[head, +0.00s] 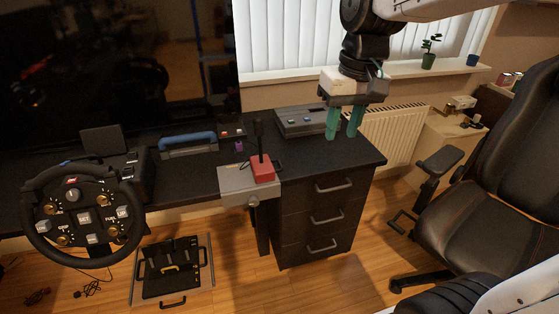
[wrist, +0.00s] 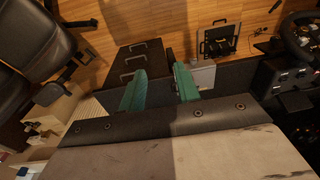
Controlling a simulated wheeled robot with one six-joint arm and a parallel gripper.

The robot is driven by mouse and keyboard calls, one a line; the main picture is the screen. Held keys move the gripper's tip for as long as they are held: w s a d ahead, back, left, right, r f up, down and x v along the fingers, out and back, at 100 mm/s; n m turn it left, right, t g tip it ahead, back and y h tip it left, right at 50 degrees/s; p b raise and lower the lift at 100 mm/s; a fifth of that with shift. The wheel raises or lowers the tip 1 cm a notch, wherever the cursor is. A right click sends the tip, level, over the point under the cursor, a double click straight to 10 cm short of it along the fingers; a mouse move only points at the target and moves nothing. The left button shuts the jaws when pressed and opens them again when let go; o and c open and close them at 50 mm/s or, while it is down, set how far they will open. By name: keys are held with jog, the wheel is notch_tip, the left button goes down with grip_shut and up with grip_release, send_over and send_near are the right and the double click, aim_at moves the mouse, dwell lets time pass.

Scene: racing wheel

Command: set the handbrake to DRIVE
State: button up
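The handbrake (head: 262,166) has a red base and a black lever that stands nearly upright. It sits on a grey mount (head: 237,183) at the desk's front edge, right of the steering wheel (head: 84,214). DRIVE markings are too small to read. My gripper (head: 343,134) has two teal fingers, apart and empty, pointing down over the right end of the desk. It is to the right of the handbrake and well apart from it. In the wrist view my gripper (wrist: 158,84) also shows open; the grey mount (wrist: 203,74) is partly behind a finger, and the lever cannot be made out.
A grey box with buttons (head: 303,121) lies on the desk near my fingers. A blue-handled case (head: 188,143) and a large dark screen (head: 140,60) are farther left. A black chair (head: 490,190) stands at right. The desktop (head: 335,158) right of the handbrake is clear.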

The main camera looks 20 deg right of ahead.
jog(key=w+f, duration=0.2)
jog(key=w, duration=0.5)
jog(key=w+f, duration=0.3)
jog(key=w, duration=0.4)
jog(key=y, duration=0.1)
send_near(268, 168)
jog(key=w+d+f, duration=0.1)
jog(key=w+d, duration=0.2)
jog(key=d, duration=0.3)
jog(key=shift+g, duration=0.4)
jog(key=f, duration=0.3)
jog(key=a+f, duration=0.1)
jog(key=f, duration=0.3)
jog(key=shift+a+f, duration=0.1)
jog(key=shift+a, duration=0.15)
jog(key=shift+a+f, duration=0.1)
jog(key=shift+f, duration=0.45)
grip_shut()
